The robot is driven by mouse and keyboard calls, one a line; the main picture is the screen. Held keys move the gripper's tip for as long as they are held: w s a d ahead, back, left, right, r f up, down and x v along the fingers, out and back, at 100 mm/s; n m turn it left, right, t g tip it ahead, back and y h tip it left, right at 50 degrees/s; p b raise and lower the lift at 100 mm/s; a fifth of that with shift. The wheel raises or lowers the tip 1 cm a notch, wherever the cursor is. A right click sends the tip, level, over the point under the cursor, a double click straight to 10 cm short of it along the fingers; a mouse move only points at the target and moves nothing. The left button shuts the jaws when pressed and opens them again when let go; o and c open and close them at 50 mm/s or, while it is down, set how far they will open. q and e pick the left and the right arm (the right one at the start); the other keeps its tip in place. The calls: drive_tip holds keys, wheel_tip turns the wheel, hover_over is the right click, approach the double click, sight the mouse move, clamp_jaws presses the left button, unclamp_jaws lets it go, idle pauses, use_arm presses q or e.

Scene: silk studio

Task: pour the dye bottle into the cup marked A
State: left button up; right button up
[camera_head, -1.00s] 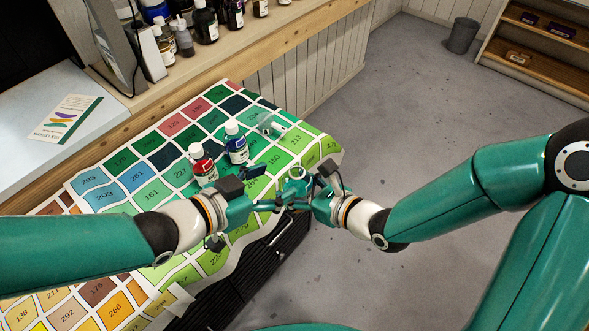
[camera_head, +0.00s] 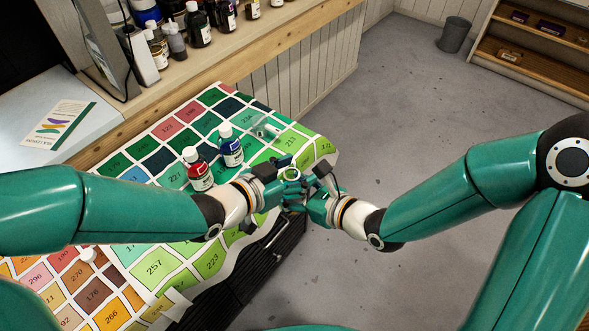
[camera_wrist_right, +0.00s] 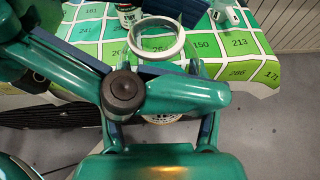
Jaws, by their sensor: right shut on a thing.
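A white-capped bottle with a red label (camera_head: 199,170) and one with a blue label (camera_head: 230,147) stand on the colour chart. A pale ring-shaped rim (camera_head: 291,173), apparently a cup's, shows at my meeting grippers; it also appears in the right wrist view (camera_wrist_right: 157,40). I read no letter on it. My right gripper (camera_head: 303,190) is shut on this cup. My left gripper (camera_head: 279,186) is close against the right one; its fingertips are hidden in the overlap.
The colour chart (camera_head: 157,267) covers the table, with a dark drawer front (camera_head: 262,262) below its edge. Several bottles (camera_head: 198,25) stand on the shelf behind. A leaflet (camera_head: 58,125) lies at left. Floor at right is clear; a bin (camera_head: 455,36) stands far back.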

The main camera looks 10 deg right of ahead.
use_arm(q)
drive_tip(key=shift+f, duration=0.1)
clamp_jaws()
use_arm(e)
drive_tip(key=shift+r, duration=0.1)
use_arm(q)
drive_tip(key=shift+a, duration=0.1)
use_arm(e)
drive_tip(key=o, duration=1.2)
drive_tip(key=shift+w, duration=0.1)
drive_tip(key=shift+o, duration=1.4)
